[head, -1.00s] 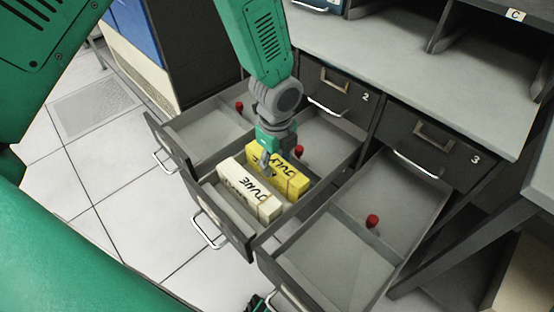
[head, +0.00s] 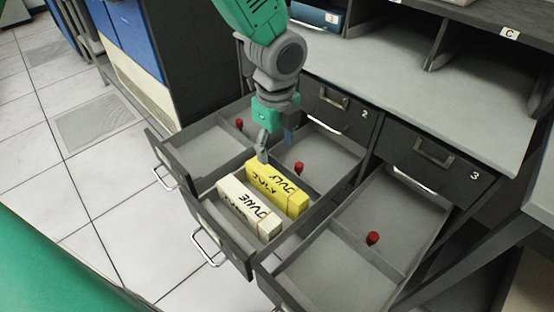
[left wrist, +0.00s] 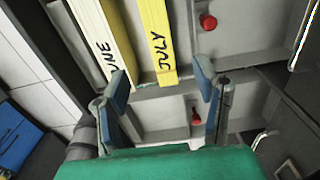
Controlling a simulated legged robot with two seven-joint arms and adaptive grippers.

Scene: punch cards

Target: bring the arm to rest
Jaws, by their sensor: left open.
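My left gripper (head: 272,148) hangs over the open middle drawer (head: 335,158), at the far end of the yellow card block. In the left wrist view its two blue-padded fingers (left wrist: 162,92) are spread apart with nothing between them. The yellow block (head: 277,188) marked JULY and the white block (head: 249,207) marked JUNE lie side by side in the middle drawer; both also show in the left wrist view, the yellow one (left wrist: 154,40) and the white one (left wrist: 100,40). My right gripper is not seen.
Open drawers with red knobs lie on both sides: the left drawer (head: 205,150) and the right drawer (head: 335,265). The cabinet top (head: 430,100) with shelf slots stands behind. Tiled floor (head: 90,190) is clear at the left.

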